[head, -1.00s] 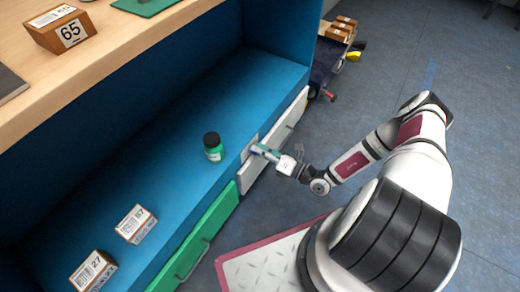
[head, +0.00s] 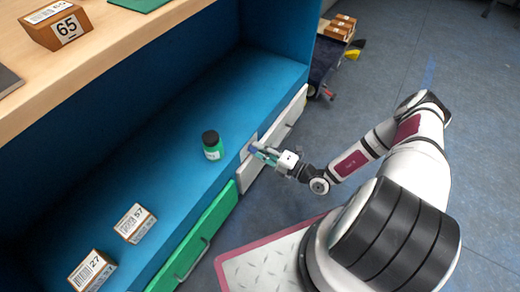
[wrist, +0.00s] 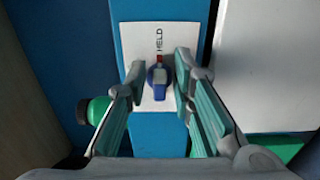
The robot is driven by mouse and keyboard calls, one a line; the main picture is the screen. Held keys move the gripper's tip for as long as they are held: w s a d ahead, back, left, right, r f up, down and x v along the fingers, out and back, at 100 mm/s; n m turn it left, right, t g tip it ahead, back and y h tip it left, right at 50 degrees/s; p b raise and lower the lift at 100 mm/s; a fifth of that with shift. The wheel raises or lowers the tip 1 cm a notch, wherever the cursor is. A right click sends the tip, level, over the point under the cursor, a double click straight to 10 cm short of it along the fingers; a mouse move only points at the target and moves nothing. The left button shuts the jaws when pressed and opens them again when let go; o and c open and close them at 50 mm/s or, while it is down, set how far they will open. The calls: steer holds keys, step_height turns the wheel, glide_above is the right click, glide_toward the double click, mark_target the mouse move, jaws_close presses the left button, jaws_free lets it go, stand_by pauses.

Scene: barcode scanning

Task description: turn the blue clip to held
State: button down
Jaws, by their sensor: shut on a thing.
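The blue clip (wrist: 158,79) is mounted on a white plate (wrist: 129,33) on the blue front face of the unit. The word HELD is printed on the plate above the clip in the wrist view, with a small red mark between. The clip's long part runs up and down the picture, roughly in line with the word. My gripper (wrist: 160,76) has one finger on each side of the clip and is shut on it. In the head view my gripper (head: 258,151) is at the plate, and the clip shows only as a small blue spot.
A green jar with a black lid (head: 212,145) stands on the blue shelf (head: 180,165) close by. Boxes 57 (head: 135,223) and 27 (head: 93,270) sit further along the shelf.

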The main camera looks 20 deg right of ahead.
steer(key=shift+s, duration=0.1)
stand_by(0.3)
steer(key=c, duration=1.7)
jaws_free()
steer(key=v, duration=1.2)
